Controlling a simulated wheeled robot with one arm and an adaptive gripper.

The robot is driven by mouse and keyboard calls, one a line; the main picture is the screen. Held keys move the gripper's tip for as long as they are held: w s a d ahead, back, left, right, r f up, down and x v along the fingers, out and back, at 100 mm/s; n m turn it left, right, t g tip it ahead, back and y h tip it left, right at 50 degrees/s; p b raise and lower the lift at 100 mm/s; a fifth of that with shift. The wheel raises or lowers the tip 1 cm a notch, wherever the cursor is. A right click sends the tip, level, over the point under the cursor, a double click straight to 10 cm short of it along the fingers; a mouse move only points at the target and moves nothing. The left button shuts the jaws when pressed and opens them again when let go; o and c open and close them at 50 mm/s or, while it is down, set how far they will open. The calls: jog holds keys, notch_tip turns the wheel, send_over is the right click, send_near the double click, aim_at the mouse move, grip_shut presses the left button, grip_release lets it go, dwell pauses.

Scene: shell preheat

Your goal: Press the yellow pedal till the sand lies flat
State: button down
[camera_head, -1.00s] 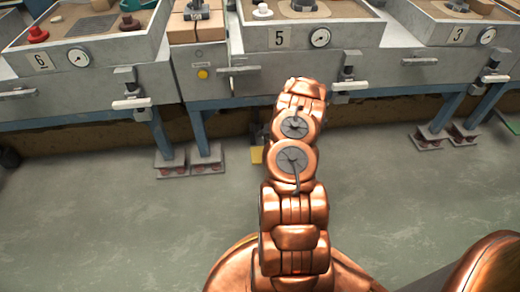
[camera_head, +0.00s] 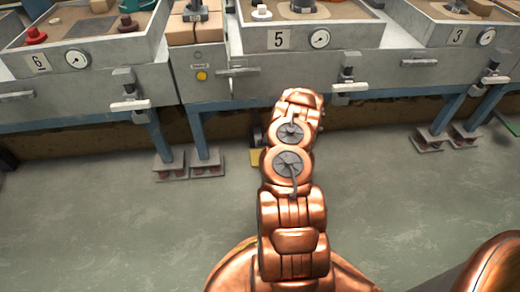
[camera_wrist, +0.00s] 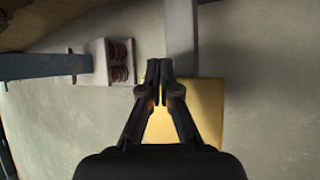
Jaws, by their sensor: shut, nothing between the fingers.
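The yellow pedal (camera_head: 256,157) shows low under the box marked 5 (camera_head: 337,37), partly hidden behind my arm. In the wrist view the yellow pedal (camera_wrist: 208,112) is a flat plate behind my fingers, with a grey bar running up from its upper edge. My gripper (camera_wrist: 159,68) is shut and empty, its tips over the pedal's upper left part. I cannot tell whether they touch it.
Boxes marked 6 (camera_head: 75,58) and 3 (camera_head: 470,32) stand on either side on blue legs. A footed leg (camera_wrist: 108,62) is left of my fingers in the wrist view. A yellow button (camera_head: 202,76) is on the front panel. The floor (camera_head: 110,230) in front is clear.

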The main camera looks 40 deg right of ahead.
jog(key=shift+f, duration=0.2)
dwell(0.6)
jog(key=shift+s+f, duration=0.1)
jog(key=shift+f, duration=0.2)
jog(key=shift+s+a+f+b, duration=0.1)
jog(key=shift+f+b, duration=0.65)
jog(key=shift+f, duration=0.5)
jog(key=shift+s+f+b, duration=0.1)
jog(key=shift+f+b, duration=0.65)
jog(key=shift+f, duration=0.45)
dwell(2.9)
jog(key=shift+r, duration=0.2)
jog(key=shift+w+r+p, duration=0.2)
jog(key=shift+r+p, duration=0.85)
jog(key=shift+r, duration=1.65)
